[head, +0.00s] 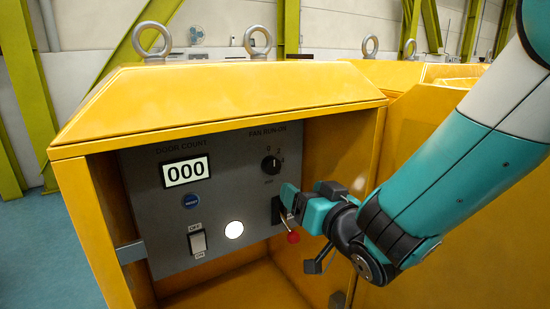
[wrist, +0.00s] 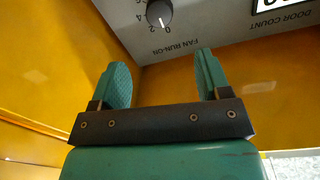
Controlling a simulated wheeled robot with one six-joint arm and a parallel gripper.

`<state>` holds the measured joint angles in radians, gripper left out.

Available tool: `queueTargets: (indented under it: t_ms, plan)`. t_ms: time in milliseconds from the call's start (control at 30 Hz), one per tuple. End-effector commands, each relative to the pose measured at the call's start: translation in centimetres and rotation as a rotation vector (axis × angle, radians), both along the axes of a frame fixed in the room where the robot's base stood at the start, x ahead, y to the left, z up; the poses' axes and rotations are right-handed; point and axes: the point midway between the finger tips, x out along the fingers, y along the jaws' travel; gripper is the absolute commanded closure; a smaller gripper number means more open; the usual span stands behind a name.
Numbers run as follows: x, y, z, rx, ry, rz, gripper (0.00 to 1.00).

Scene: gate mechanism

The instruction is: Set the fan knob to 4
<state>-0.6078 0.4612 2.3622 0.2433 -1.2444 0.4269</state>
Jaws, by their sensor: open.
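The fan knob (head: 270,165) is a small black dial under the "FAN RUN-ON" label on the grey panel. It also shows upside down at the top of the wrist view (wrist: 159,14). Its white mark appears to point near the 0 end of the scale; I cannot tell the exact setting. My gripper (head: 288,203) is to the lower right of the knob, in front of the panel. In the wrist view its two teal fingers (wrist: 161,66) are spread, with nothing between them. The knob is beyond the fingertips and apart from them.
The yellow housing (head: 220,95) surrounds the recessed panel (head: 155,215), its right wall close to my gripper. A red part (head: 293,238) shows below my gripper.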

Motion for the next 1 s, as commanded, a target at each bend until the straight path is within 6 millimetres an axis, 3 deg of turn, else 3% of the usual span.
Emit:
queueTargets:
  t_ms: [67, 300, 500, 700, 1000]
  plan:
    - [1.6, 0.8, 0.7, -0.001, 0.004, -0.002, 0.30]
    - [6.2, 3.5, 0.6, 0.000, 0.000, -0.002, 0.30]
    - [9.2, 5.2, 0.3, 0.000, 0.000, -0.002, 0.30]
    - [10.5, 6.0, 0.0, -0.001, 0.002, -0.001, 0.30]
    - [10.6, 6.2, 0.0, -0.001, 0.001, -0.001, 0.30]
